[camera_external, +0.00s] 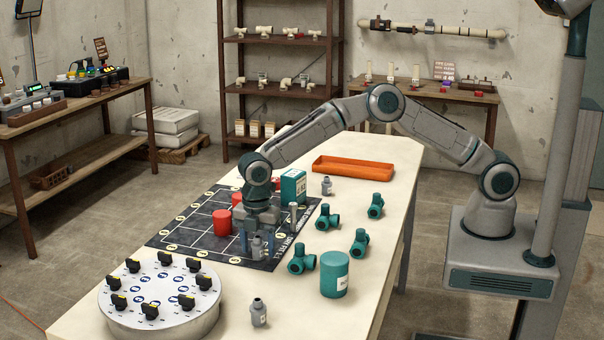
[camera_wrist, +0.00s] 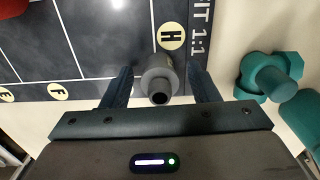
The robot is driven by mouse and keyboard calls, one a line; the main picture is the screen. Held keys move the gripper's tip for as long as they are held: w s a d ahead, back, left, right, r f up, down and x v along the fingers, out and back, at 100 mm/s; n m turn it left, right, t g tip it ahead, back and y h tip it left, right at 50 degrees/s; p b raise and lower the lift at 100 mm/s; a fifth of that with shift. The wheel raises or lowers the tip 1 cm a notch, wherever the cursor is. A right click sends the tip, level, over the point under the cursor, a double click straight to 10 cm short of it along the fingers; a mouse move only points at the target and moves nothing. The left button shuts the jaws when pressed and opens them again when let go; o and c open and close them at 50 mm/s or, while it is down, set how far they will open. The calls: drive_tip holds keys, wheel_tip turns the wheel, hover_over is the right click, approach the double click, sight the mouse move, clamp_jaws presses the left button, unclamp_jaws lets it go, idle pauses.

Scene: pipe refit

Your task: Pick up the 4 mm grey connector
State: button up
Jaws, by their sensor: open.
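A grey connector (camera_wrist: 157,74) stands on the dark mat beside the round "H" mark, in the wrist view. It also shows in the external view (camera_external: 257,250), partly covered by my gripper. My gripper (camera_wrist: 162,82) is open, with one finger on each side of this connector and gaps visible on both sides. In the external view my gripper (camera_external: 256,243) points down at the mat's near edge. Other grey connectors stand at the table's front (camera_external: 259,313), by the orange tray (camera_external: 327,186) and at the mat's right edge (camera_external: 293,217). I cannot read any size marks.
Green fittings (camera_external: 303,259) and a green canister (camera_external: 334,275) stand to the right. Red cylinders (camera_external: 221,223) and a green box (camera_external: 293,187) stand on or by the mat (camera_external: 180,238). A round turntable (camera_external: 160,322) with black clips is at front left. An orange tray (camera_external: 366,169) lies behind.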

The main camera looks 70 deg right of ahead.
drive_tip(key=c, duration=1)
drive_tip(key=shift+r, duration=0.15)
